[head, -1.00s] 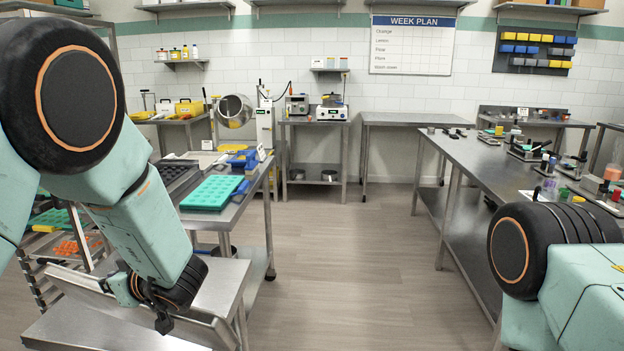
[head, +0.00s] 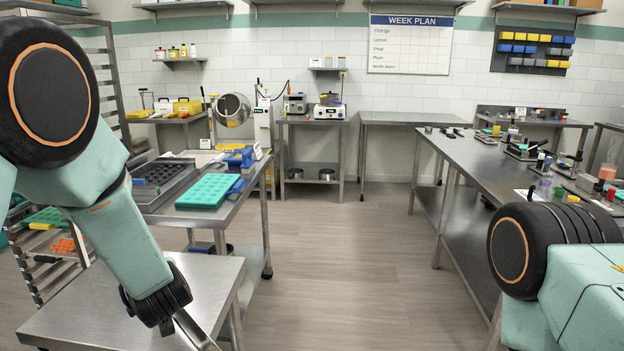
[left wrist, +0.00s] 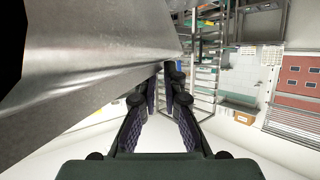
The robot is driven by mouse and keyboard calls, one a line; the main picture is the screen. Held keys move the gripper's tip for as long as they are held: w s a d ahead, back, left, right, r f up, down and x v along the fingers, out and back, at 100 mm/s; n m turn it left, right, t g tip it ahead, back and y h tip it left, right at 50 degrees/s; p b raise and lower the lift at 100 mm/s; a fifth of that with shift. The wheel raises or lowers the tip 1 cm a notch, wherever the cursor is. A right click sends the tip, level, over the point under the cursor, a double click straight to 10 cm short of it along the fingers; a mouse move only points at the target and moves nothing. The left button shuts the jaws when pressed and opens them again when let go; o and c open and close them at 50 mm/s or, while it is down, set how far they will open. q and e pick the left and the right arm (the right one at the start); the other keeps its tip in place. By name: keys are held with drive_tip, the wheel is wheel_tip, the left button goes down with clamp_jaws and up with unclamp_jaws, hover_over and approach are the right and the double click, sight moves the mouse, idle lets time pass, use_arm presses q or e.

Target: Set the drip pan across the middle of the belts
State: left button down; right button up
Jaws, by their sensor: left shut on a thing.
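My left gripper (head: 170,320) points down at the lower left of the head view, in front of the small steel table. It is shut on the drip pan, a bare metal piece; only a short strip of the pan (head: 196,334) shows below the fingers. In the left wrist view the drip pan (left wrist: 85,75) is a large grey metal sheet filling the upper left, its edge running into the fingers (left wrist: 168,82). Most of the pan is out of the head view. My right arm shows at the right edge, but its gripper is not visible. I cannot make out the belts.
A small steel table (head: 85,312) stands at the lower left, its top bare. Behind it a steel bench (head: 235,193) holds a teal mold (head: 208,191) and dark trays. A tray rack (head: 58,262) stands at the left, a long steel bench (head: 470,165) at the right. Open floor (head: 345,270) lies between.

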use_arm(q)
drive_tip(key=d+f+m+h, duration=0.1)
drive_tip(key=h, duration=0.1)
drive_tip(key=d+f+m+t+h, duration=0.1)
drive_tip(key=d+m+h, duration=0.1)
drive_tip(key=d+f+m+t+h+b, duration=0.1)
drive_tip(key=d+f+m, duration=0.1)
drive_tip(key=shift+s+h, duration=0.15)
drive_tip(key=shift+h, duration=0.25)
drive_tip(key=s+d+f+m+h, duration=0.2)
drive_tip(key=s+d+f+m+h+b, duration=0.1)
drive_tip(key=s+d+f+m+h, duration=0.1)
drive_tip(key=m+h, duration=0.1)
drive_tip(key=shift+s+b, duration=0.1)
drive_tip(key=shift+b, duration=0.2)
drive_tip(key=s+d+f+m+g+h+b, duration=0.2)
drive_tip(key=s+d+m+h+b, duration=0.1)
drive_tip(key=s, duration=0.4)
drive_tip(key=s+d+f+m+g+h+b, duration=0.2)
drive_tip(key=s+f+m+g+h+b, duration=0.1)
drive_tip(key=s, duration=0.5)
drive_tip(key=shift+d+f+m+h+b, duration=0.2)
drive_tip(key=shift+d+m+h+b, duration=0.2)
drive_tip(key=shift+m+h+b, duration=0.4)
